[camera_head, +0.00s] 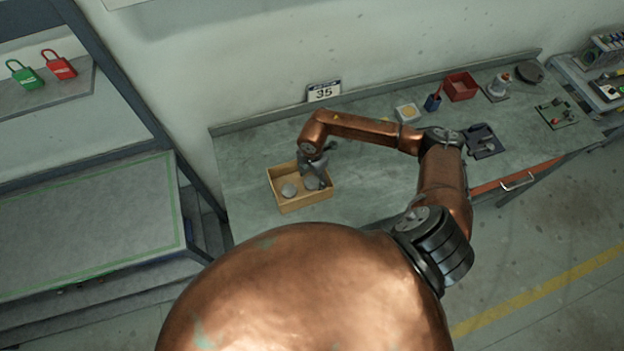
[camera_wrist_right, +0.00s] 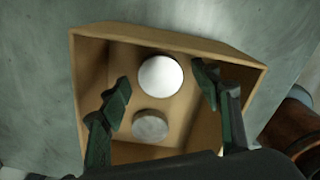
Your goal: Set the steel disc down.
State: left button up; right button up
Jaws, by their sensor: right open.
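Two round metal discs are in a tan open-topped box (camera_head: 299,208) on the bench. In the right wrist view one disc (camera_wrist_right: 160,77) is bright and smooth, the other (camera_wrist_right: 150,126) is duller and greyer. The bright one looks most like the steel disc. Both appear to lie flat on the floor of the box (camera_wrist_right: 88,65), apart from each other. My right gripper (camera_head: 314,174) is over the box, pointing down. In the wrist view its fingers (camera_wrist_right: 160,78) are spread wide, on either side of the bright disc, with clear gaps. My left gripper is out of view.
The bench (camera_head: 245,170) is clear left of the box. A number 35 sign (camera_head: 324,91) stands behind. A shelf with padlocks (camera_head: 60,64) stands at the left.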

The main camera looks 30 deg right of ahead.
aim_at(312, 182)
notch_tip(312, 182, up, 11)
jog(key=b, duration=0.2)
jog(key=shift+r, duration=0.15)
